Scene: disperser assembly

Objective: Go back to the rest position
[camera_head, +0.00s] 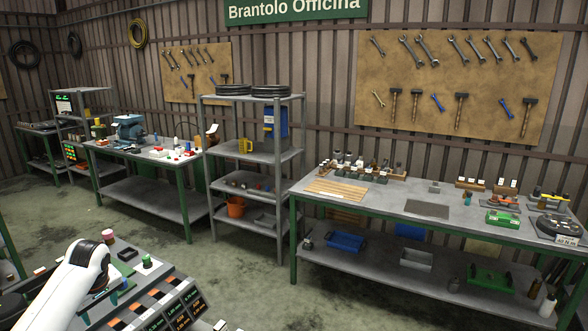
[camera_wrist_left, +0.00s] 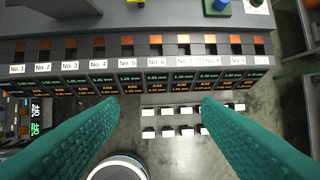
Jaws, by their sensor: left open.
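My white left arm (camera_head: 80,272) reaches in from the lower left, over a grey unit with a row of slots and displays (camera_head: 165,306). In the left wrist view my left gripper (camera_wrist_left: 160,108) has two green, textured fingers spread wide, with nothing between them. Beyond the fingertips the unit's numbered labels (camera_wrist_left: 127,63) run across the view, with orange pieces above and lit displays below. I cannot tell any contact between the fingers and the unit. My right gripper is in neither view.
Small parts, including a green-topped one (camera_head: 147,262), stand on the unit's top. A long workbench (camera_head: 455,212) with tools and trays is at the right. A metal shelf (camera_head: 250,157) stands mid-picture. Open floor (camera_head: 235,285) lies between the unit and the workbench.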

